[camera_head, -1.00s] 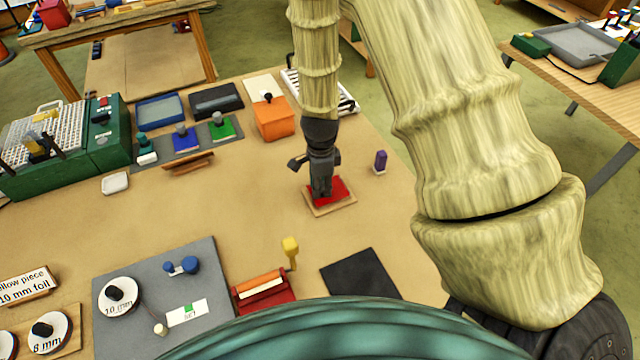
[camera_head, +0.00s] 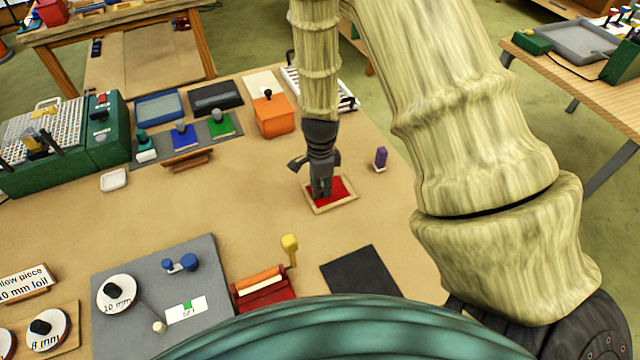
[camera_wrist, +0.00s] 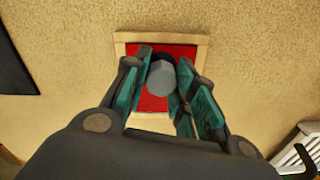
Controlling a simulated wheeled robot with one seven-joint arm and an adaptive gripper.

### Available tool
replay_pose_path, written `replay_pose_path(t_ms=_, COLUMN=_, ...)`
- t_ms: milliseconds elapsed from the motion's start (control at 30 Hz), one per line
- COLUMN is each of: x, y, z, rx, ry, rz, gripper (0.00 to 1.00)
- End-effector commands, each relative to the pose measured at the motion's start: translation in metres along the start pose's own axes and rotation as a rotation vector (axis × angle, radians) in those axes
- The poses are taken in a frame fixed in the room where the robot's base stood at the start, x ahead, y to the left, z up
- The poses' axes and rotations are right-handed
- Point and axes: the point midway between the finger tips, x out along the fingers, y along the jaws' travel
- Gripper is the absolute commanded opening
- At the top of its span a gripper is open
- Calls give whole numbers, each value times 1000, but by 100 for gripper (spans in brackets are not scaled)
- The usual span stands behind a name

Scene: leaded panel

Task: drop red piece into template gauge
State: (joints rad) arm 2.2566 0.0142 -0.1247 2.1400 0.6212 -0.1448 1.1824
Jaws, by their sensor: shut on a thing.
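The red piece (camera_head: 341,187) is a flat red plate with a grey knob (camera_wrist: 161,78) standing up from its middle; the plate also shows in the wrist view (camera_wrist: 151,103). The template gauge (camera_head: 333,209) is a pale wooden frame on the table; its rim shows around the red plate in the wrist view (camera_wrist: 125,37). The plate appears to lie within the frame, though its exact depth is hard to tell. My gripper (camera_head: 320,193) points down over it, its teal-padded fingers (camera_wrist: 163,90) shut on the knob. The gripper hides part of the plate.
A small purple knobbed item (camera_head: 380,158) stands right of the frame. Blue (camera_head: 184,138) and green (camera_head: 221,126) knobbed pieces lie behind to the left, near an orange box (camera_head: 272,117). A dark mat (camera_head: 362,275) lies in front.

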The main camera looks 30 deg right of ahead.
Motion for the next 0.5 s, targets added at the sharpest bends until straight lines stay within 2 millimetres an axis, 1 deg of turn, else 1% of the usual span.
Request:
replay_pose_path(t_ms=133, x=3, y=0, z=0, rx=0, ry=0, rz=0, gripper=6)
replay_pose_path(t_ms=167, x=2, y=0, z=0, rx=0, ry=0, rz=0, gripper=32)
replay_pose_path(t_ms=200, x=2, y=0, z=0, rx=0, ry=0, rz=0, gripper=39)
replay_pose_path(t_ms=267, x=2, y=0, z=0, rx=0, ry=0, rz=0, gripper=50)
replay_pose_path(t_ms=300, x=2, y=0, z=0, rx=0, ry=0, rz=0, gripper=52)
replay_pose_path(t_ms=500, x=2, y=0, z=0, rx=0, ry=0, rz=0, gripper=52)
